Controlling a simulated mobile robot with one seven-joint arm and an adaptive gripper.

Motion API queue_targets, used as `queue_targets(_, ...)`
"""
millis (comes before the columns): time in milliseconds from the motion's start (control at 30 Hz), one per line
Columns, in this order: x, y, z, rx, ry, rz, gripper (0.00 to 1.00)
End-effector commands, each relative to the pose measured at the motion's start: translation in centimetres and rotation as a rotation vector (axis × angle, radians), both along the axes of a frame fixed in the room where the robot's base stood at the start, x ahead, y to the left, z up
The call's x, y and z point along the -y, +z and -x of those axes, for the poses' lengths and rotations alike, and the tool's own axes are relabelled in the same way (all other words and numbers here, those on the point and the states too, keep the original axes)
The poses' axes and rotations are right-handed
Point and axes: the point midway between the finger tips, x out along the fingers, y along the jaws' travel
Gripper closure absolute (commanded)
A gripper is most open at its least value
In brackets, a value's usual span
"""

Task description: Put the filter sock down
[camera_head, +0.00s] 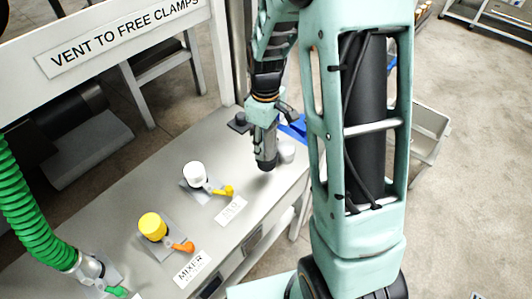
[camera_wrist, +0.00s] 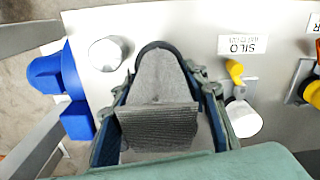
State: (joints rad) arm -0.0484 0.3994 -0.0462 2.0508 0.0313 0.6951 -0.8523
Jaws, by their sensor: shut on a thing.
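The filter sock, a grey fabric piece with a dark rounded end (camera_head: 264,152), hangs upright below my gripper (camera_head: 264,128) over the back part of the grey table. In the wrist view the filter sock (camera_wrist: 160,80) lies between the two fingers of my gripper (camera_wrist: 165,90), which is shut on it. Its dark end is close to the table top; I cannot tell whether it touches. The gripped part is partly hidden by the fingers.
A pale cylinder (camera_head: 287,151) stands just beside the sock, with a blue object (camera_head: 295,127) behind. White (camera_head: 194,175) and yellow (camera_head: 152,227) capped ports with levers stand nearer on the table (camera_head: 255,205). A green hose (camera_head: 35,210) ends at the front left.

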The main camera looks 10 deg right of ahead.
Motion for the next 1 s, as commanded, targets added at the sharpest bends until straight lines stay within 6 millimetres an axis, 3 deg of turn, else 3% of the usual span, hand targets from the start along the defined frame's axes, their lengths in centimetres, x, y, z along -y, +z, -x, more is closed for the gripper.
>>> queue_targets(267,0.6,-1.8,-1.3,0.001,-0.002,-0.001,0.93)
queue_targets(500,0.7,-4.9,-1.5,0.001,0.000,-0.001,0.93)
queue_targets(933,0.7,-5.3,-1.5,0.001,-0.001,-0.001,0.93)
queue_targets(967,0.7,-5.4,-1.5,0.001,-0.001,-0.001,0.58)
queue_targets(1000,0.7,-5.3,-1.5,0.001,-0.001,-0.001,0.53)
